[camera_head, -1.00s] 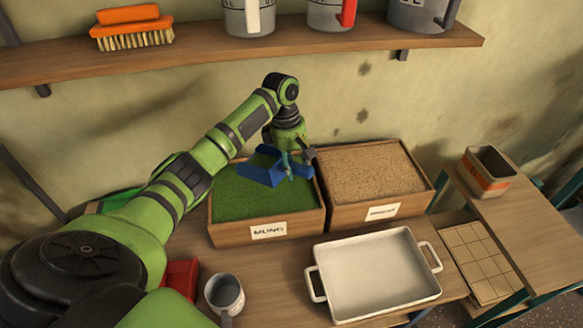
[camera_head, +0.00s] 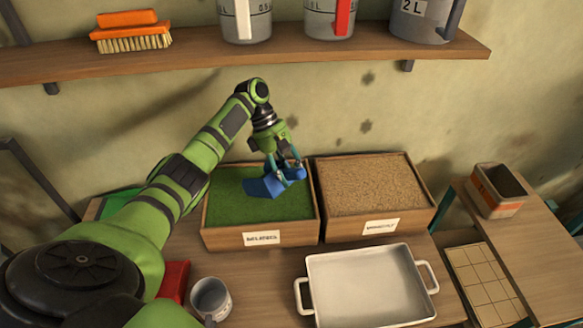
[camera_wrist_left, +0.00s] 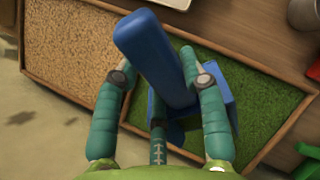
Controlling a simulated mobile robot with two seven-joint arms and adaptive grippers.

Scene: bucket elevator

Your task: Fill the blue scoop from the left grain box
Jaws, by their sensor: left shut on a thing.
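The blue scoop (camera_head: 262,189) is over the right part of the left grain box (camera_head: 213,238), which holds green grain (camera_head: 234,200). Its bowl tilts down to the left, close to the grain. I cannot tell whether it touches the grain or has any inside. My left gripper (camera_head: 287,166) is shut on the scoop's handle. In the left wrist view the handle (camera_wrist_left: 150,55) sits between the fingers of the gripper (camera_wrist_left: 166,70), with the bowl (camera_wrist_left: 218,112) behind them over the green grain (camera_wrist_left: 262,95). My right gripper is not in view.
A box of tan grain (camera_head: 368,184) stands right beside the left box. In front are a white tray (camera_head: 370,284) and a grey cup (camera_head: 210,297). A shelf (camera_head: 300,63) with measuring jugs and a brush (camera_head: 133,32) hangs above. A tin (camera_head: 495,190) stands at right.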

